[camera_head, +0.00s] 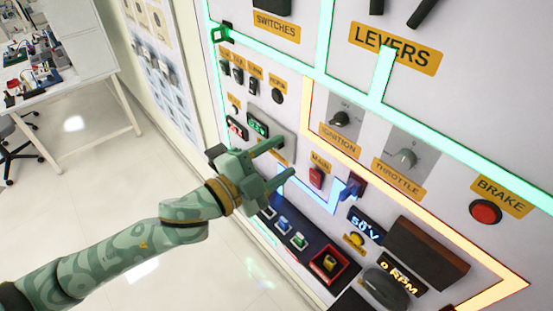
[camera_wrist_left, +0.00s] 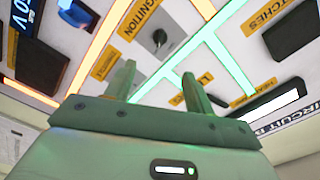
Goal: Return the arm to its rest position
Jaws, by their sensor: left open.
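My left gripper (camera_head: 280,162) reaches in from the left on my green patterned arm (camera_head: 130,245). Its two fingers are apart with nothing between them, in front of the control panel (camera_head: 300,60). In the left wrist view the open fingers (camera_wrist_left: 160,92) also show empty, pointing toward the panel. The camera angle does not show clearly whether a fingertip touches the panel. My right gripper is in neither view.
The panel carries an ignition knob (camera_head: 340,118), a throttle knob (camera_head: 405,158), a red main switch (camera_head: 316,177), a blue switch (camera_head: 352,187) and a red brake button (camera_head: 485,212). A cluttered white table (camera_head: 85,60) stands at the far left. Open floor lies between.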

